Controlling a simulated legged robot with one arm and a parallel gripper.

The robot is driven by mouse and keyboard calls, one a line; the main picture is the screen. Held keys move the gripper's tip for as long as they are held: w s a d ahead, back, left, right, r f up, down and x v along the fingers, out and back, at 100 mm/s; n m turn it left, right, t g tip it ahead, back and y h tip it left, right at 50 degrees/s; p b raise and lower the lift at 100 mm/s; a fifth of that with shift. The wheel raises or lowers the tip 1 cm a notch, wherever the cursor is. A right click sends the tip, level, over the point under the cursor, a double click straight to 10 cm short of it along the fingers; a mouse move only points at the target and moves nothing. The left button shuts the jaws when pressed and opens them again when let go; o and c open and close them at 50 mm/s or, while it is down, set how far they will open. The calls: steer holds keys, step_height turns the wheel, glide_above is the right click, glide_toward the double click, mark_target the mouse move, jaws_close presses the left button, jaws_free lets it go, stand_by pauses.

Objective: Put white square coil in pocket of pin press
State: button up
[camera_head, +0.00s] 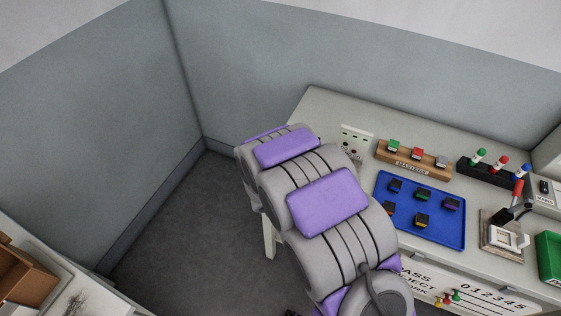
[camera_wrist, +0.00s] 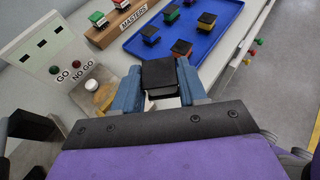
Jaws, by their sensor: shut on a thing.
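My gripper (camera_wrist: 160,92) shows in the wrist view, its two blue fingers shut on a square block with a black top (camera_wrist: 159,73). The block's sides are mostly hidden, so I cannot tell for sure whether it is the white square coil. In the head view my own arm hides the gripper and block. The pin press (camera_head: 487,239) stands at the right of the bench, right of the blue tray, with a black lever and red handle. A white square piece shows at its base; I cannot make out the pocket clearly. The press is not in the wrist view.
The GO / NO GO panel (camera_wrist: 52,50) stands close left of my gripper. The blue tray (camera_head: 383,215) holds several black-topped coils. Behind it are the MASTERS rack (camera_head: 412,164) and a black marker stand (camera_head: 490,174). A green bin (camera_head: 550,258) stands right of the press.

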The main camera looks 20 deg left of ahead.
steer(key=a+f+n+t+y+b, duration=0.1)
steer(key=a+n+t+y, duration=0.2)
steer(key=a+n+y, duration=0.35)
steer(key=a+f+n+t+y, duration=0.2)
steer(key=a+n+y, duration=0.1)
steer(key=a, duration=0.6)
steer(key=w+a, duration=0.6)
steer(key=w, duration=0.1)
steer(key=shift+f, duration=0.15)
steer(key=shift+w+a, duration=0.2)
steer(key=shift+w, duration=0.15)
steer(key=w+a, duration=0.1)
steer(key=w+a+b, duration=0.1)
steer(key=w+a, duration=0.1)
steer(key=shift+w+a+f, duration=0.2)
steer(key=shift+w+f, duration=0.1)
steer(key=shift+f, duration=0.05)
step_height(320, 180, down, 2)
steer(key=shift+f+b, duration=0.25)
steer(key=shift+b, duration=0.25)
steer(key=shift+f, duration=0.4)
steer(key=shift+c, duration=0.3)
steer(key=shift+d, duration=0.1)
steer(key=shift+c, duration=0.6)
steer(key=o, duration=1.2)
